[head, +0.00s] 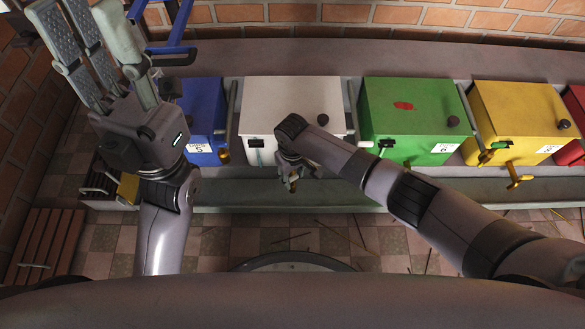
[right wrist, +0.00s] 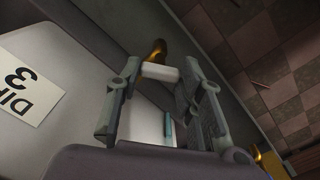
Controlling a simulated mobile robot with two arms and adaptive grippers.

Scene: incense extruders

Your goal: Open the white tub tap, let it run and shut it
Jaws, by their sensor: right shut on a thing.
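The white tub (head: 290,108) stands on the ledge between the blue and green tubs. My right gripper (head: 292,178) is low at its front, over the tap. In the right wrist view the fingers (right wrist: 160,100) are closed about the white handle (right wrist: 160,73) of the brass tap (right wrist: 156,53). In the head view the gripper mostly hides this tap, and I cannot see any flow from it. My left gripper (head: 85,25) is raised at the upper left, open and empty.
The blue (head: 203,105), green (head: 410,115) and yellow (head: 520,110) tubs share the ledge. The yellow tub's brass tap (head: 517,177) projects forward. A round-rimmed vessel (head: 295,262) shows below on the tiled floor. A wooden slatted piece (head: 42,245) lies at the left.

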